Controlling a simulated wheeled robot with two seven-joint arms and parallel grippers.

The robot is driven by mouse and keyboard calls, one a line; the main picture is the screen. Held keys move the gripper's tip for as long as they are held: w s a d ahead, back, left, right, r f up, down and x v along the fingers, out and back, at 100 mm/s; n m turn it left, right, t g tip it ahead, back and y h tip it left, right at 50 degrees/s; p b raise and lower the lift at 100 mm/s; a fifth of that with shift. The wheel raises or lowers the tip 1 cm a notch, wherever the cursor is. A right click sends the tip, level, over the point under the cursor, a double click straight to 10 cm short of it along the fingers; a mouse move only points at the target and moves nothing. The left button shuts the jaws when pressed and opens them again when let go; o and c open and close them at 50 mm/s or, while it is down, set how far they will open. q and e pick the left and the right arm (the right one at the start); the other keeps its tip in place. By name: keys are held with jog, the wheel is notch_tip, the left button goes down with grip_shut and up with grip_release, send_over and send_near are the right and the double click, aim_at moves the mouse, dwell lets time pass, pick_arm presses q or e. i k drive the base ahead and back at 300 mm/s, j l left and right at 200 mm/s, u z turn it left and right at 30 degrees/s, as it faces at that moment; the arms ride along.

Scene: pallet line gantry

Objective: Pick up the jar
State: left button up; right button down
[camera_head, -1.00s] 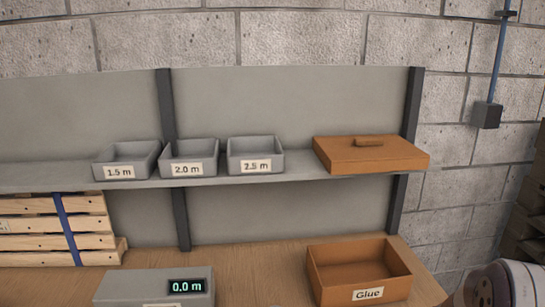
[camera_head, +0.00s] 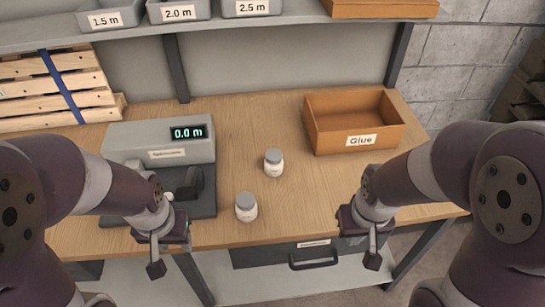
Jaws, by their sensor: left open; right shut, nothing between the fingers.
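Two small white jars with grey lids stand upright on the wooden workbench (camera_head: 250,110). The farther jar (camera_head: 273,163) is near the middle of the bench. The nearer jar (camera_head: 246,208) stands close to the front edge, a little to the left. My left gripper (camera_head: 157,256) is open and empty, left of the nearer jar and at the bench's front edge. My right gripper (camera_head: 372,250) is shut and empty, right of both jars, also at the front edge. Neither gripper touches a jar.
A grey device (camera_head: 158,139) reading 0.0 m stands left of the jars. An open orange box labelled Glue (camera_head: 357,142) stands at the back right. Labelled grey bins (camera_head: 178,13) sit on the shelf above. A drawer handle (camera_head: 313,263) sticks out below the bench front.

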aim_at(274, 161)
jog(key=i+l+z, duration=0.1)
jog(key=l, duration=0.25)
jog(key=i+l+z, duration=0.1)
jog(key=l, duration=0.25)
jog(key=i+l+z, duration=0.1)
jog(key=l, duration=0.25)
jog(key=i+l+z, duration=0.15)
jog(key=i+l, duration=0.1)
jog(key=l, duration=0.05)
